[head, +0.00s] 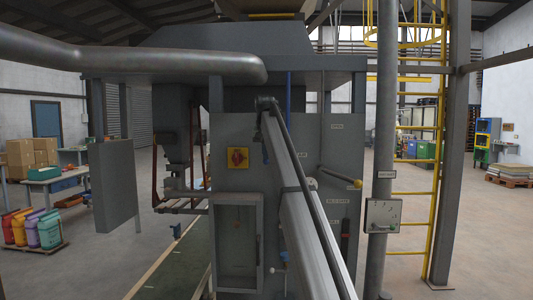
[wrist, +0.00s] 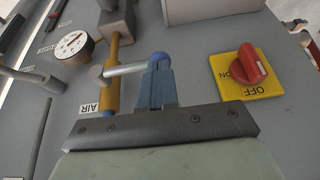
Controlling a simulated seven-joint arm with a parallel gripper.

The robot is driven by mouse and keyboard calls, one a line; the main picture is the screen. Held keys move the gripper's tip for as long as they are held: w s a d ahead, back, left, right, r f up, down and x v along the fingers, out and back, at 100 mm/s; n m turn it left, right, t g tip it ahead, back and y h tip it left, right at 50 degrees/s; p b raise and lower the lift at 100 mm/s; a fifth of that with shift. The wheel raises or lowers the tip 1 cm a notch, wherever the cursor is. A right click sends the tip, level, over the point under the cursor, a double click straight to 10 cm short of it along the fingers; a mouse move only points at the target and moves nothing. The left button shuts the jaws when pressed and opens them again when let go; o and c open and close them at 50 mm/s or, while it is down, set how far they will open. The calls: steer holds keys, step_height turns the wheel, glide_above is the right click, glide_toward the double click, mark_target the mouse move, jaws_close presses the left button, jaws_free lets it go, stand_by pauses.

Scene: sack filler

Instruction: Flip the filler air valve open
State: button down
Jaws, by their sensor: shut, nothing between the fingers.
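The air valve shows in the wrist view as a brass-coloured body (wrist: 113,72) on the grey panel, beside a white AIR label (wrist: 88,108). In the head view my arm hides the valve and most of my gripper.
A red rotary switch (wrist: 248,66) on a yellow plate sits right of my fingers; it also shows in the head view (head: 237,157). A round gauge (wrist: 72,45) lies left of the valve. A yellow-knobbed lever (head: 342,178) and a grey pipe (head: 384,130) stand right of my arm.

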steer(key=shift+a+f, duration=0.2)
steer(key=shift+f, duration=0.25)
stand_by(0.3)
steer(key=d+f+n+t+h, duration=0.2)
steer(key=d+f+n+h, duration=0.2)
steer(key=f+h, duration=0.7)
steer(key=shift+d+f+h, duration=0.25)
steer(key=shift+d+h, duration=0.15)
steer(key=shift+h, duration=2)
steer(key=shift+d+f, duration=0.1)
